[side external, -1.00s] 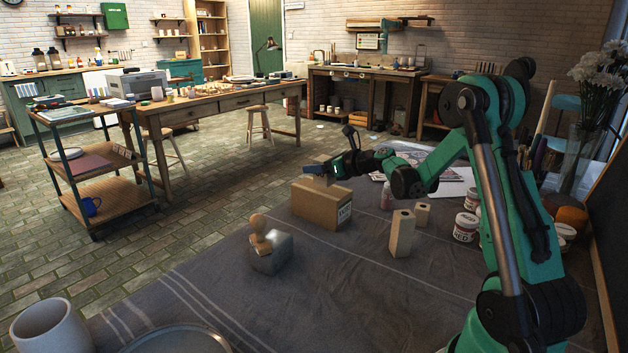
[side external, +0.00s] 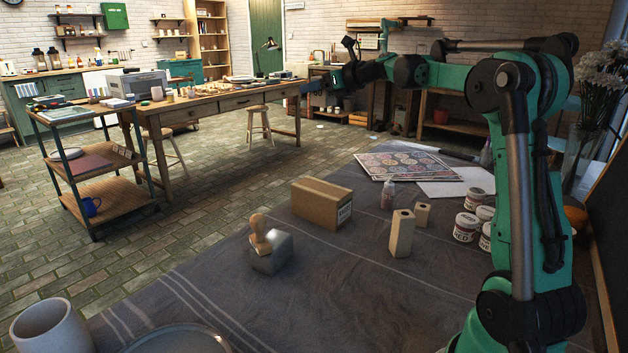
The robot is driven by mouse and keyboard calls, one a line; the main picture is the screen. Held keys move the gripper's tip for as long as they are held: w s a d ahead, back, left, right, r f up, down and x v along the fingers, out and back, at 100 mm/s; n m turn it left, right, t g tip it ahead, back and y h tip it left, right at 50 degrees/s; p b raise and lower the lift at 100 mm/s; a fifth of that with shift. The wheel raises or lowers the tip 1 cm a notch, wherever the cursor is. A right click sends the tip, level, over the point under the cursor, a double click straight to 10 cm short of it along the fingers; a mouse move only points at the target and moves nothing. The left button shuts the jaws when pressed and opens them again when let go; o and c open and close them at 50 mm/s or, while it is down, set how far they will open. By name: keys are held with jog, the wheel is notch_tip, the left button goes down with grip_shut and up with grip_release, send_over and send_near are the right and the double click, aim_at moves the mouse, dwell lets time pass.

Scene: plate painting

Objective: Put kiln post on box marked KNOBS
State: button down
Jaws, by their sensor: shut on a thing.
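A closed brown cardboard box (side external: 321,203) lies on the dark cloth, with nothing on its top. A shorter similar block (side external: 422,214) stands just behind that post. My gripper (side external: 311,88) is raised high above and behind the box. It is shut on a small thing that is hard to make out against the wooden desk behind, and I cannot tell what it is.
A metal cube with a wooden knobbed piece on it (side external: 268,246) stands left of the box. A small bottle (side external: 389,194) and several labelled jars (side external: 466,227) stand to the right. A printed sheet (side external: 407,166) lies behind.

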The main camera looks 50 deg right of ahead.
jog(key=f, duration=2)
jog(key=shift+w+d, duration=0.4)
jog(key=shift+f, duration=0.1)
jog(key=shift+c, duration=1.2)
grip_release()
